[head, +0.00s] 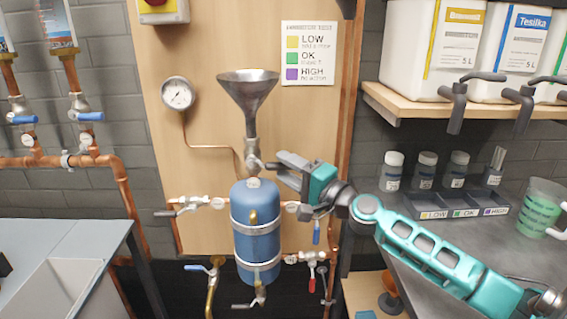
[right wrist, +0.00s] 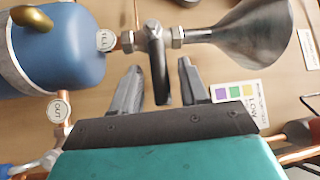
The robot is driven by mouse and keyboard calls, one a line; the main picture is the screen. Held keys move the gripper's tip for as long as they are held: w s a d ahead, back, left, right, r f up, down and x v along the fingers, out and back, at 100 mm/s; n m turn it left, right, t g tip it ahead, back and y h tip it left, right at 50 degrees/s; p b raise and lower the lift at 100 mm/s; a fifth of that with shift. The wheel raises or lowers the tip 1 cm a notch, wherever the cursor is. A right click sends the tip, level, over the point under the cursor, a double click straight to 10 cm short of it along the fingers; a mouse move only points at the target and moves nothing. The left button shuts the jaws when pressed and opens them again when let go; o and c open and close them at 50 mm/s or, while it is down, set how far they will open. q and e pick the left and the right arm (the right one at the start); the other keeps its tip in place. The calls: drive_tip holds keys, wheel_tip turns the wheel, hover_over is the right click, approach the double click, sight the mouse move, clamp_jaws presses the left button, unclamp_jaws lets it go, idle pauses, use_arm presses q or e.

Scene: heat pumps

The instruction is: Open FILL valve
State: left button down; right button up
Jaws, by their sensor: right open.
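The FILL valve (head: 252,155) is below the metal funnel (head: 248,92) and above the blue tank (head: 256,220). In the right wrist view, the valve's metal lever (right wrist: 157,72) stands out from the pipe between tank and funnel. A small round tag (right wrist: 105,40) is beside it on the tank end; its lettering is hard to read. My right gripper (head: 279,168) is open at the valve, just right of it in the head view. In the right wrist view its two fingers (right wrist: 160,88) are on either side of the lever, with gaps visible. My left gripper is not in view.
A pressure gauge (head: 178,94) is on the wooden panel, left of the funnel. Other valves (head: 192,204) are on pipes around the tank. A shelf (head: 400,103) with white canisters and a counter with small bottles (head: 425,170) are to the right.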

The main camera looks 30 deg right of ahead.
drive_tip(key=shift+w+a+r, duration=0.1)
drive_tip(key=shift+w+a, duration=0.1)
drive_tip(key=shift+w, duration=0.5)
drive_tip(key=shift+c, duration=0.4)
clamp_jaws()
